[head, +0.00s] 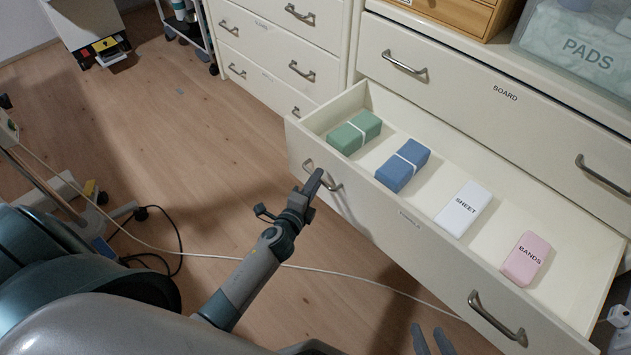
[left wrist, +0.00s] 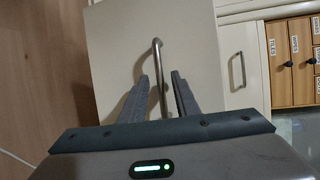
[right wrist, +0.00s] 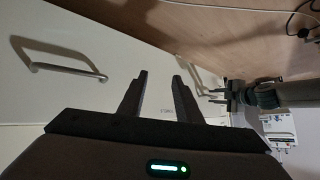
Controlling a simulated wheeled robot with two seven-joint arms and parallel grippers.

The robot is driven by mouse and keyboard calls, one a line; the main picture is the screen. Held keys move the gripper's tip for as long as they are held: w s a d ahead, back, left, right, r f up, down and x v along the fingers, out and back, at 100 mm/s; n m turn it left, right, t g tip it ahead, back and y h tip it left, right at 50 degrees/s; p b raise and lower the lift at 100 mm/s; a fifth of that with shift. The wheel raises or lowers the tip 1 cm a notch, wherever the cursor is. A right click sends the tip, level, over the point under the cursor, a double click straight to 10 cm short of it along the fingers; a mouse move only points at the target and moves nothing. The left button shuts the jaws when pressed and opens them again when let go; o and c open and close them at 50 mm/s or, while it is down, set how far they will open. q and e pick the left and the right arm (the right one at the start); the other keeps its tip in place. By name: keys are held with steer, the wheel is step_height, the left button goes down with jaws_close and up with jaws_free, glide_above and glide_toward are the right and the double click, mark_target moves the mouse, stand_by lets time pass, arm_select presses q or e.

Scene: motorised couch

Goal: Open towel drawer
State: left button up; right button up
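A wide cream drawer (head: 395,235) is pulled out of the right cabinet. Its front label is too small to read. It holds a green bundle (head: 354,132), a blue bundle (head: 402,165), a white SHEET pack (head: 463,209) and a pink BANDS pack (head: 526,258). My left gripper (head: 316,183) is at its left handle (head: 334,184). In the left wrist view, the handle (left wrist: 157,65) lies between the fingers, which stand apart. My right gripper (head: 431,334) is open and empty in front of the drawer, apart from its right handle (head: 497,320).
A closed BOARD drawer (head: 470,80) lies above the open one. A second cabinet (head: 270,50) stands to the left. A PADS box (head: 575,50) and a wooden box (head: 450,12) sit on top. A white cable (head: 330,270) crosses the floor beneath the drawer.

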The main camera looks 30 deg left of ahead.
stand_by(0.3)
